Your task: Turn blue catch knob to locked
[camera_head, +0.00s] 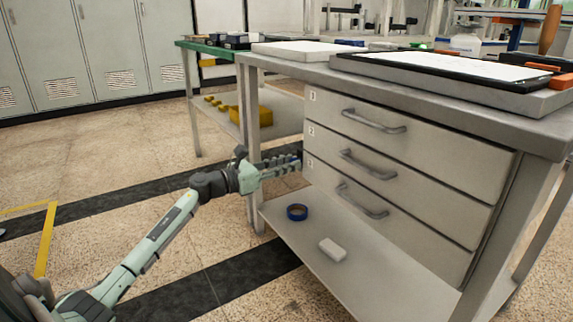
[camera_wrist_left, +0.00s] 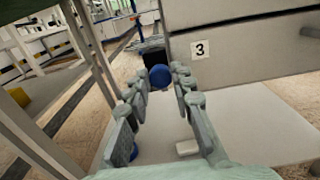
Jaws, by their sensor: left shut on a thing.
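The blue catch knob (camera_wrist_left: 159,76) is a round ball at the left edge of the drawer unit, beside the drawer labelled 3 (camera_wrist_left: 245,49). My left gripper (camera_wrist_left: 160,78) has its fingertips on both sides of the knob and is shut on it. In the head view my left gripper (camera_head: 290,165) reaches the left side of the drawer unit from the left, and the fingers mostly hide the knob there. I cannot read the catch's position or any locked mark. My right gripper is in neither view.
Drawers with grey bar handles (camera_head: 368,164) are closed under the bench top (camera_head: 420,92). The lower shelf (camera_head: 365,270) holds a blue tape ring (camera_head: 297,212) and a white block (camera_head: 332,249). A table leg (camera_head: 250,150) stands close to my left gripper. Floor at left is open.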

